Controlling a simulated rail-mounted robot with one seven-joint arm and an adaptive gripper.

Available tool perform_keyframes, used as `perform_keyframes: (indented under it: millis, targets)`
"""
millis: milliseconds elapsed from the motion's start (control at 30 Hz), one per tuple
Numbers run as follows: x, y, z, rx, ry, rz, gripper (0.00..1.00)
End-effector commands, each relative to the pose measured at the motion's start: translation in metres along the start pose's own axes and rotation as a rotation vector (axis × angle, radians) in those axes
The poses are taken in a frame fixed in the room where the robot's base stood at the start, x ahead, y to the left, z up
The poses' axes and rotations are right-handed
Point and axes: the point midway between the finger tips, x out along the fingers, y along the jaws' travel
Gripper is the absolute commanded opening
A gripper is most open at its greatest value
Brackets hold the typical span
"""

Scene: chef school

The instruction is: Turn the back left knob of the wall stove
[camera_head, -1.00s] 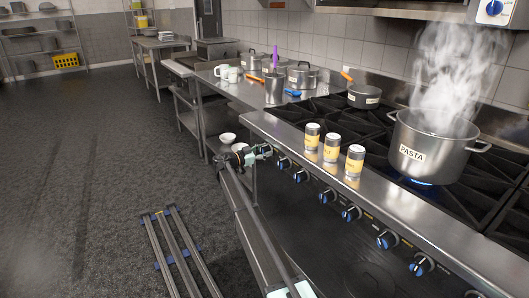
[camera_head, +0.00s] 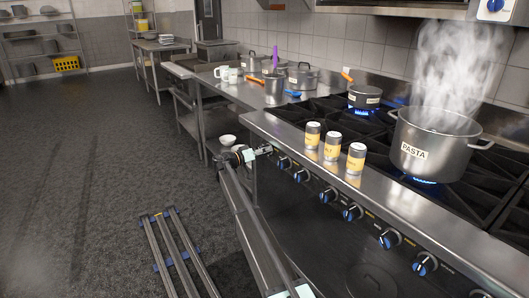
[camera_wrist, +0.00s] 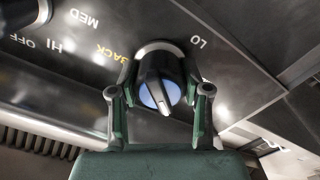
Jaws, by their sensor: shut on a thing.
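The wall stove (camera_head: 300,145) runs along the right, with black and blue knobs on its front edge. My gripper (camera_head: 262,151) is at the left end of this knob row. In the wrist view, my green fingers (camera_wrist: 159,95) are on both sides of a black knob with a blue face (camera_wrist: 160,75), shut on it. The word BACK stands left of the knob and LO at its upper right. In the head view this knob is mostly hidden by the gripper. A saucepan (camera_head: 364,96) sits on the back left burner, with a blue flame under it.
A steaming PASTA pot (camera_head: 432,145) stands on a lit burner to the right. Several labelled shakers (camera_head: 331,146) stand on the stove's front ledge. A steel counter (camera_head: 240,88) with pots is beyond the stove. The floor (camera_head: 90,190) at left is open.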

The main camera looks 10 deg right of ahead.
Motion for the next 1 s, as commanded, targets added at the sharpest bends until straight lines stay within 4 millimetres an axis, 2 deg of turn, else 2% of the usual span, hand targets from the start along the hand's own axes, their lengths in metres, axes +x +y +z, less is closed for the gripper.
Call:
perform_keyframes:
  millis: [1000]
  targets:
    - [0.0015, 0.0013, -0.0038, -0.967, 0.001, 0.001, 0.13]
